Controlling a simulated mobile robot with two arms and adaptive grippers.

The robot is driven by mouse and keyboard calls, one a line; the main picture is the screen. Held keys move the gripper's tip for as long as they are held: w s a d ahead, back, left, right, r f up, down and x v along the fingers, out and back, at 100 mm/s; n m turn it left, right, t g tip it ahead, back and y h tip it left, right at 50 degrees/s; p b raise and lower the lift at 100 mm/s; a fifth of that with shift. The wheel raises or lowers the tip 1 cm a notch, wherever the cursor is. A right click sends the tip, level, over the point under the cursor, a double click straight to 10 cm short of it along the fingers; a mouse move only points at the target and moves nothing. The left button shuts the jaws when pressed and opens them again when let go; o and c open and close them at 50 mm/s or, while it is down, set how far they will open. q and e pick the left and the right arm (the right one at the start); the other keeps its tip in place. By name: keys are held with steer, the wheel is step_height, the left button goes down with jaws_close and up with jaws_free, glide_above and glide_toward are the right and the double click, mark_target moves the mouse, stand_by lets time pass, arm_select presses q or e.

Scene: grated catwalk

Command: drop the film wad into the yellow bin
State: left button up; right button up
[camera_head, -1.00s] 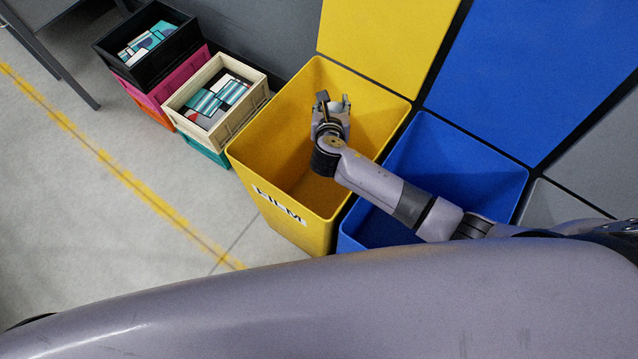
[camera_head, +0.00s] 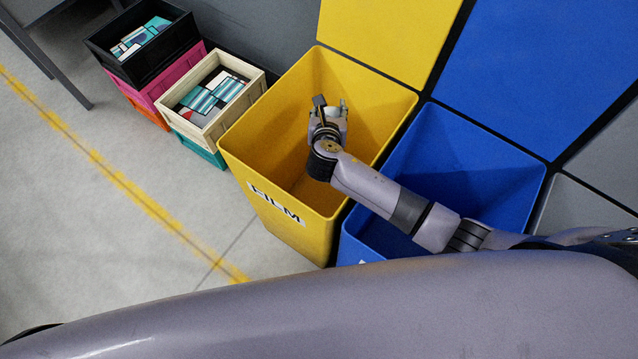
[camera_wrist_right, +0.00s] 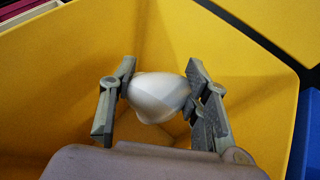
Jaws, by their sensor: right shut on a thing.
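The yellow bin (camera_head: 262,205) stands in the middle of the head view with a "FILM" label on its front. My right gripper (camera_head: 330,108) is over the bin's opening. In the right wrist view my right gripper (camera_wrist_right: 160,92) is shut on the film wad (camera_wrist_right: 158,97), a whitish rounded lump between its two fingers. The yellow walls of the bin (camera_wrist_right: 50,90) surround the wad in that view. In the head view the wad is mostly hidden by the gripper. My left gripper is not in view.
A blue bin (camera_head: 465,180) stands right beside the yellow one, under my right arm. Stacked crates, with a cream crate (camera_head: 232,122) and a black crate (camera_head: 165,62) on top, stand to the left. The floor (camera_head: 70,230) at left is clear, with a yellow line.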

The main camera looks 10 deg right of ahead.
steer(key=o, duration=0.9)
steer(key=v, duration=1.2)
